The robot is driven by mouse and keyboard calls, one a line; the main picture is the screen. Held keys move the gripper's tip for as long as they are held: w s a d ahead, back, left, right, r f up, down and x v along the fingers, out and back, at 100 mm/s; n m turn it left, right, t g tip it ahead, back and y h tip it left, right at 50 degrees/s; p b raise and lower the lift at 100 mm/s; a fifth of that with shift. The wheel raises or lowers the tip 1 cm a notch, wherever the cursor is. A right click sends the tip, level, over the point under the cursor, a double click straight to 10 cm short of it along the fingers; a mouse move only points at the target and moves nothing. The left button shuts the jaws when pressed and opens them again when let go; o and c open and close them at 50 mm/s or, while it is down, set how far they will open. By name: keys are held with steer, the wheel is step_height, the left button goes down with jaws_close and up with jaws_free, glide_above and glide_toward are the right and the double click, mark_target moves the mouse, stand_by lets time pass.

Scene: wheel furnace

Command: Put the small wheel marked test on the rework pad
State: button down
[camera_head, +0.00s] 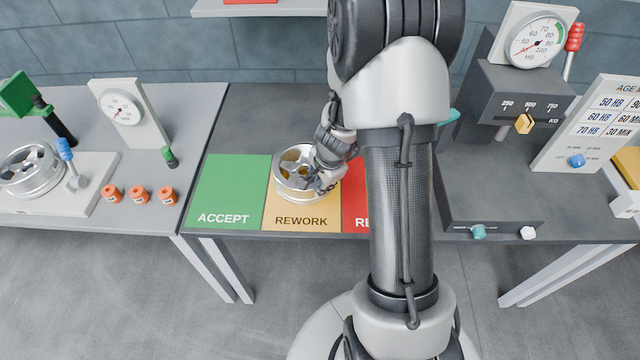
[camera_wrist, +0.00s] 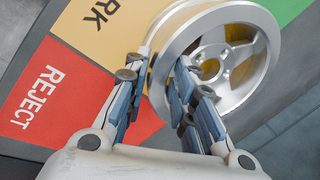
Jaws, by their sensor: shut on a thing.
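A small silver wheel (camera_head: 285,181) with open spokes is over the yellow rework pad (camera_head: 280,211), lying face up. My gripper (camera_head: 324,180) is shut on its rim at the right side. In the wrist view, the fingers (camera_wrist: 160,72) straddle the wall of the wheel (camera_wrist: 233,100), one inside and one outside. Yellow shows through the spoke openings. I cannot tell whether the wheel touches the pad or hangs just above it. No test mark is readable.
The green accept pad (camera_head: 229,185) lies left of the rework pad and is empty. The red reject pad (camera_head: 352,200) is right, partly behind my arm. A grey hardness tester (camera_head: 515,85) stands at the right. Another wheel (camera_head: 32,170) sits on the left bench's fixture.

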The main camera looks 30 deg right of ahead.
steer(key=shift+w, duration=0.1)
steer(key=c, duration=1.3)
jaws_free()
steer(key=s+a+r+n+p, duration=0.2)
steer(key=a+r+p, duration=0.2)
steer(key=r, duration=0.6)
steer(key=s+a+r+n+p, duration=0.2)
steer(key=a+r+n+p, duration=0.1)
steer(key=r, duration=0.8)
steer(key=s+a+r+n, duration=0.3)
steer(key=s+r+n, duration=0.1)
steer(key=s, duration=0.2)
steer(key=s+a+r+n, duration=0.3)
steer(key=s+r+n, duration=0.1)
steer(key=s, duration=0.2)
steer(key=s+a+r+n+t, duration=0.1)
steer(key=s+a+r+n, duration=0.2)
steer(key=s, duration=0.3)
steer(key=shift+r+n, duration=0.85)
steer(key=shift+n, duration=0.05)
